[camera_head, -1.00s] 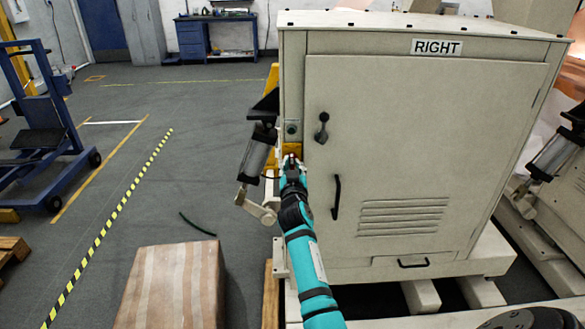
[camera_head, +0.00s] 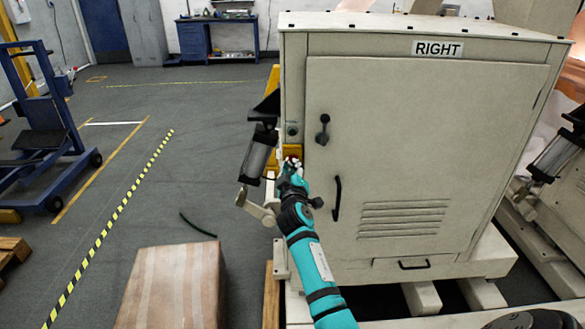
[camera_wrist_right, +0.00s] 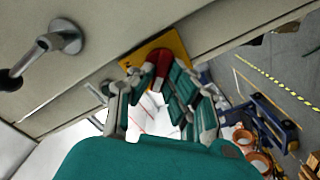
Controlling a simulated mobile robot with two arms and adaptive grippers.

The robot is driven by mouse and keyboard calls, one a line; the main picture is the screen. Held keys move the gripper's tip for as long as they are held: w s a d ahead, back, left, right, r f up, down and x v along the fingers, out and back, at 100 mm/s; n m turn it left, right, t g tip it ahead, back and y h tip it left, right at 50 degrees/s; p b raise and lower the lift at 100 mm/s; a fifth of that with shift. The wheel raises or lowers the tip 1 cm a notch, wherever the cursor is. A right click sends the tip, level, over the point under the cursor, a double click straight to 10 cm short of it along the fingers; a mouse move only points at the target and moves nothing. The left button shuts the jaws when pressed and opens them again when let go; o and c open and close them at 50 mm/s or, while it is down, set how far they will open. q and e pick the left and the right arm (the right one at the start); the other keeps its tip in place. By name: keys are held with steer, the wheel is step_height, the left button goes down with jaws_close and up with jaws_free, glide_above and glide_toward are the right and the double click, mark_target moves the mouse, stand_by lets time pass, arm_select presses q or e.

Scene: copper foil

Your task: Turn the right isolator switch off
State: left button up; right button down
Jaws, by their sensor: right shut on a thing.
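The right isolator switch shows in the right wrist view as a red handle (camera_wrist_right: 159,60) on a yellow plate (camera_wrist_right: 172,42), fixed to the cabinet's narrow side. In the head view the yellow plate (camera_head: 289,154) shows just past my gripper, and the handle is mostly hidden. My right gripper (camera_head: 292,164) is at the switch, and in the wrist view its fingers (camera_wrist_right: 155,82) are closed around the red handle. The cabinet (camera_head: 430,120) carries a RIGHT label (camera_head: 437,48). My left gripper is not in view.
A black door latch (camera_head: 323,130) and a door handle (camera_head: 337,198) stick out of the cabinet front near my arm. A grey cylinder (camera_head: 258,152) on a bracket stands left of the switch. A wrapped box (camera_head: 172,285) sits at lower left.

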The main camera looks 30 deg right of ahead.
steer(key=shift+r, duration=0.1)
stand_by(0.4)
steer(key=c, duration=1.3)
jaws_free()
steer(key=shift+c, duration=0.2)
steer(key=v, duration=1.2)
